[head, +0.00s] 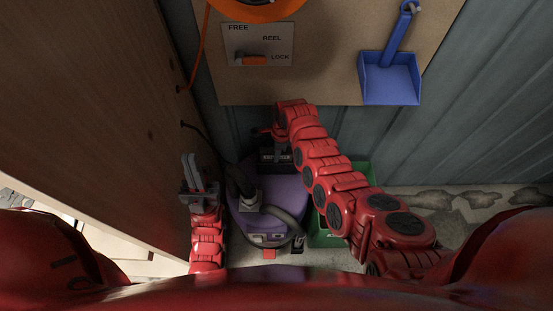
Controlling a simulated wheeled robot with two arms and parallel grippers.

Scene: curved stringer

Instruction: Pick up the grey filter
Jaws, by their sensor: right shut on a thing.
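A purple vacuum cleaner (262,221) with a dark hose stands on the floor in the middle. A dark grey block (268,158), which looks like the grey filter, is at the back end of the cleaner. My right gripper (281,151) is shut on it, coming down from above. Whether the block is clear of the cleaner is hard to tell. My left gripper (193,172) is left of the cleaner, apart from it, with its fingers pointing up the picture and nothing visible in it. The gap between its fingers is too small to judge.
A green bin (325,240) stands right of the cleaner, partly hidden by my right arm. A wooden panel (90,110) rises close on the left. On the back board hang a blue dustpan (390,80) and an orange reel (255,9).

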